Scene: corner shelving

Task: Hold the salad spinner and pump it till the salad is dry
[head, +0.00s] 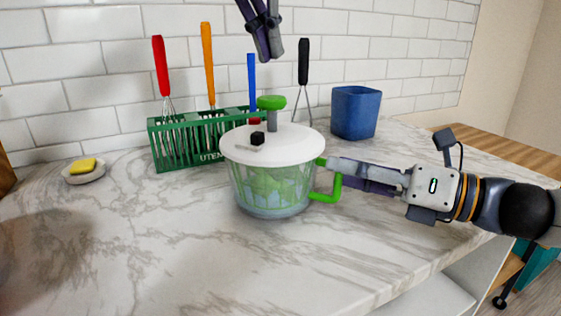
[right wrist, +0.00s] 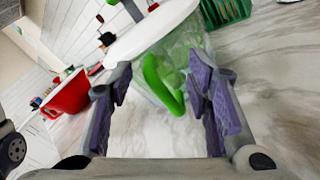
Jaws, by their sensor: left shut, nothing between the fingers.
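The salad spinner (head: 272,195) stands upright on the counter, with a clear bowl, green leaves inside and a white lid (head: 240,148). A green knob (head: 271,102) sits on a raised grey stem on the lid, beside a small black button (head: 257,138). A green side handle (head: 327,192) points right. My left gripper (head: 269,58) is shut and empty, pointing down above the knob, with a gap. My right gripper (head: 328,168) is at the handle. In the right wrist view its fingers (right wrist: 166,90) are apart, with the handle (right wrist: 162,85) between them.
A green utensil rack (head: 178,145) with several coloured utensils stands behind the spinner. A blue cup (head: 355,112) is behind right. A yellow sponge (head: 83,165) lies on a dish at left. A red pot (right wrist: 68,95) shows in the right wrist view. The front counter is clear.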

